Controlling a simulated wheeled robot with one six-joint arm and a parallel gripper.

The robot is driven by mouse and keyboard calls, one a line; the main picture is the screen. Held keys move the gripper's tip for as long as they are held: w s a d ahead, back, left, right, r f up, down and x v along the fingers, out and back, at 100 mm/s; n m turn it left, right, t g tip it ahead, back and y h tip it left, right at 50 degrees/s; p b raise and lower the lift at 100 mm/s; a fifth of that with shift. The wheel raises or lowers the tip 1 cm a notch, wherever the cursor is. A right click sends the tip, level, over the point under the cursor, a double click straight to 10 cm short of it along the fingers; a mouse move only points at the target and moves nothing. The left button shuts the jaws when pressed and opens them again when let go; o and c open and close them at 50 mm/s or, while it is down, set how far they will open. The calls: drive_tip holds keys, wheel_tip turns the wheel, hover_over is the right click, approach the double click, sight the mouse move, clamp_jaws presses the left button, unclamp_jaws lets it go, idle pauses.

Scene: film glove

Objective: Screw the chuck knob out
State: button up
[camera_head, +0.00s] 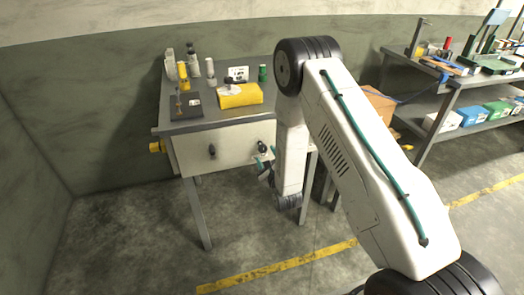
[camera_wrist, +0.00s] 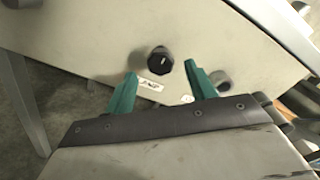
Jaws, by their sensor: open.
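A black round knob (camera_wrist: 159,61) with a white mark shows on the pale front panel (camera_wrist: 95,35) in the wrist view. A small white label with unreadable print lies just below it. My gripper (camera_wrist: 161,69) is open with two green fingers, one at each side of the knob in the picture. The fingers look apart from the knob; their depth to it is unclear. In the head view, my gripper (camera_head: 265,166) is in front of the bench's panel, close to a dark knob (camera_head: 263,148). Another dark knob (camera_head: 212,151) is further left on the panel.
The grey bench top (camera_head: 215,120) holds a yellow block (camera_head: 239,96), a dark plate and several bottles. A yellow knob (camera_head: 156,147) sticks out at the bench's left side. A shelf bench (camera_head: 440,100) stands at right. A grey fitting (camera_wrist: 220,79) is beside the right finger.

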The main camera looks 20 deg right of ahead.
sight(264, 150)
drive_tip(key=shift+w, duration=2.45)
drive_tip(key=shift+c, duration=0.2)
